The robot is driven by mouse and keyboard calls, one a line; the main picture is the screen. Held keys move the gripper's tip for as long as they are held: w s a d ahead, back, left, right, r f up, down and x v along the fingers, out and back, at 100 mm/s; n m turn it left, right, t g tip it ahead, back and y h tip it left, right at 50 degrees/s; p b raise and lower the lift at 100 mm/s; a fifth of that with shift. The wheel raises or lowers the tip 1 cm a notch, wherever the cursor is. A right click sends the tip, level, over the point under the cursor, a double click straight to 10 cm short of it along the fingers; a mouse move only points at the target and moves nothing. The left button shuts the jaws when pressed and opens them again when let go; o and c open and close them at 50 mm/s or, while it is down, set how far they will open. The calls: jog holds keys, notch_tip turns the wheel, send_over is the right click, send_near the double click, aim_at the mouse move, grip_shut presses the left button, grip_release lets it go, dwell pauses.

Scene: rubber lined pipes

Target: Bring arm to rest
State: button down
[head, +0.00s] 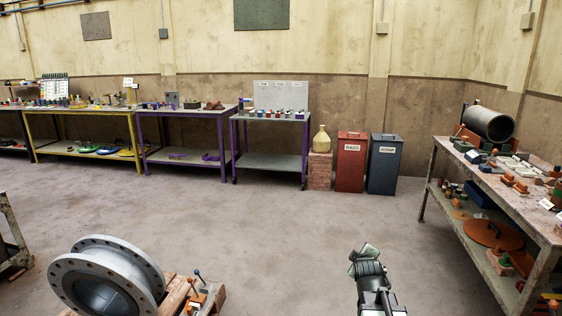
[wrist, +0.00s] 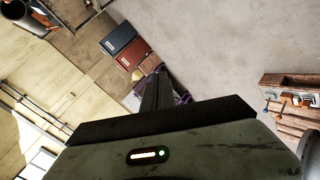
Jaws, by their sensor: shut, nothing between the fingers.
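My gripper (head: 362,256) shows at the bottom of the head view, at the end of my dark arm, held out over bare concrete floor. In the wrist view my gripper (wrist: 158,88) has its dark fingers together, with nothing visible between them. It touches nothing that I can see. The wrist view is tilted, so the room appears turned around.
A flanged pipe (head: 107,275) lies at the lower left beside wooden blocks and clamps (head: 202,292). A loaded workbench (head: 510,190) stands at the right. A red bin (head: 351,162) and a dark bin (head: 384,164) stand at the back wall. The middle floor is clear.

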jog(key=s+a+f+m+g+y, duration=0.1)
jog(key=s+a+f+g, duration=0.15)
jog(key=a, duration=0.35)
jog(key=s+a+f+m+g+y, duration=0.1)
jog(key=s+a+f, duration=0.2)
jog(key=a+f, duration=0.15)
jog(key=s+a+f+m+g+y, duration=0.1)
jog(key=s+a+f+m+g, duration=0.2)
jog(key=s, duration=0.4)
jog(key=s+a+f+m+g, duration=0.1)
jog(key=s+f+m+g, duration=0.15)
jog(key=s+g, duration=0.4)
notch_tip(320, 180, up, 20)
jog(key=s+m+t+p, duration=0.1)
jog(key=s+m+p, duration=0.1)
jog(key=p, duration=1.8)
jog(key=shift+s+r, duration=0.2)
